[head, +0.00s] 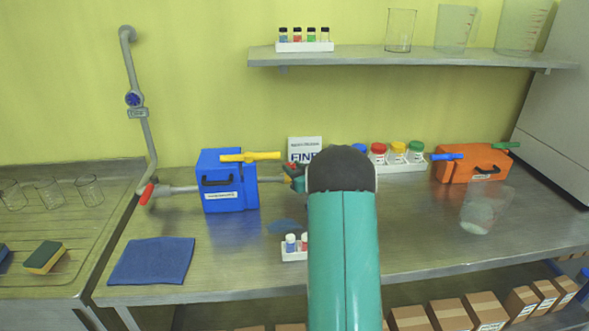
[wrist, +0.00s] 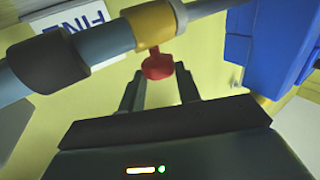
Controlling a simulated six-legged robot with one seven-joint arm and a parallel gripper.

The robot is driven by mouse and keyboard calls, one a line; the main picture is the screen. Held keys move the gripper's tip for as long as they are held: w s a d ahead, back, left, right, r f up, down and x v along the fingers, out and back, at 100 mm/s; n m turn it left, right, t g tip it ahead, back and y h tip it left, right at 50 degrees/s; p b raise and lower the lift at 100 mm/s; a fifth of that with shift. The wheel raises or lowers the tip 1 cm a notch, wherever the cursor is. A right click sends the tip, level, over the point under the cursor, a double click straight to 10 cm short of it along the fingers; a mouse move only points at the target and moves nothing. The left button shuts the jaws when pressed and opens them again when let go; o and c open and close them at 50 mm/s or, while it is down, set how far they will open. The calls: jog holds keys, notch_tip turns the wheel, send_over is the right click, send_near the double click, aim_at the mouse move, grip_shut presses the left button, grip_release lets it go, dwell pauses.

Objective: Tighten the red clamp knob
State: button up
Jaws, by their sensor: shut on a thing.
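In the head view my gripper (head: 298,182) is at the right end of the pipe, beside the blue box. My arm covers part of this area there, and a small red spot is all that shows of the knob.
A blue box (head: 228,190) with a yellow handle stands left of my gripper and also shows in the wrist view (wrist: 270,45). A white sign (head: 304,148) stands behind. A small vial rack (head: 293,254) sits in front. An orange box (head: 470,165) stands right.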

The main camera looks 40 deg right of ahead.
jog(key=shift+w+a+m+g+h, duration=0.15)
jog(key=shift+a+m+g+h, duration=0.15)
jog(key=shift+m+g+h, duration=1.3)
jog(key=shift+w+a+m+g+h, duration=0.15)
jog(key=shift+a+m+g+h, duration=0.25)
jog(key=shift+m+h, duration=1.4)
jog(key=shift+w+a+m+g+h, duration=0.2)
jog(key=shift+m+g+h, duration=0.75)
jog(key=shift+h, duration=1.55)
jog(key=shift+g, duration=0.25)
jog(key=o, duration=1)
jog(key=shift+s, duration=0.1)
jog(key=v, duration=1.3)
jog(key=shift+s+a, duration=0.2)
jog(key=shift+a, duration=0.15)
